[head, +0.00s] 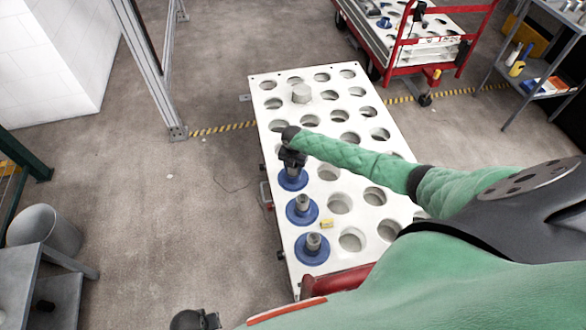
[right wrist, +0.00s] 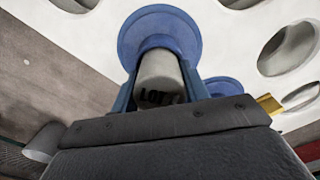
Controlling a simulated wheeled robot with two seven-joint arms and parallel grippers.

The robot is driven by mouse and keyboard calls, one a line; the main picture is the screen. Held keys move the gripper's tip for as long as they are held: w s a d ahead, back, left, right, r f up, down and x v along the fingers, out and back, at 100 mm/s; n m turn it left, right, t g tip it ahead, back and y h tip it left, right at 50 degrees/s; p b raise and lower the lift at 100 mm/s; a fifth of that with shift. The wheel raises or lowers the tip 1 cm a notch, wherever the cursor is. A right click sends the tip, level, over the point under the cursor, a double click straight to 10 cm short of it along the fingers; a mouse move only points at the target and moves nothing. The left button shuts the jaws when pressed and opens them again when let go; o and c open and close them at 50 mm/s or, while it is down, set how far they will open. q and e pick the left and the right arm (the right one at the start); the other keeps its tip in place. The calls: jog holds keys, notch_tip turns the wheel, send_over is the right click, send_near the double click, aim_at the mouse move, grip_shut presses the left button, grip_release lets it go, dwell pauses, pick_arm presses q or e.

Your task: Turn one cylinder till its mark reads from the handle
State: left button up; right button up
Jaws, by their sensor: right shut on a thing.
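Three cylinders with blue flanged bases stand in a line along the left side of the white plate with holes (head: 345,118). My right gripper (head: 292,160) is shut on the farthest cylinder (head: 292,181), which is upright at the plate. In the right wrist view this grey cylinder (right wrist: 158,72) sits between the fingers, with dark letters reading "LOT" facing the camera and the rest cut off by the gripper. The middle cylinder (head: 302,204) and nearest cylinder (head: 313,243) stand free. A dark part at the bottom edge looks like my left gripper (head: 197,319); its jaws are unclear.
A small yellow block (head: 326,223) lies beside the middle cylinder. The cart's red handle (head: 350,279) is at the near end, partly behind my arm. Another red cart (head: 440,68) stands at the back right.

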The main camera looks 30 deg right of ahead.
dwell(0.3)
jog(key=shift+n+b, duration=0.45)
jog(key=shift+n, duration=1.15)
jog(key=shift+n+b, duration=0.55)
jog(key=shift+n, duration=0.95)
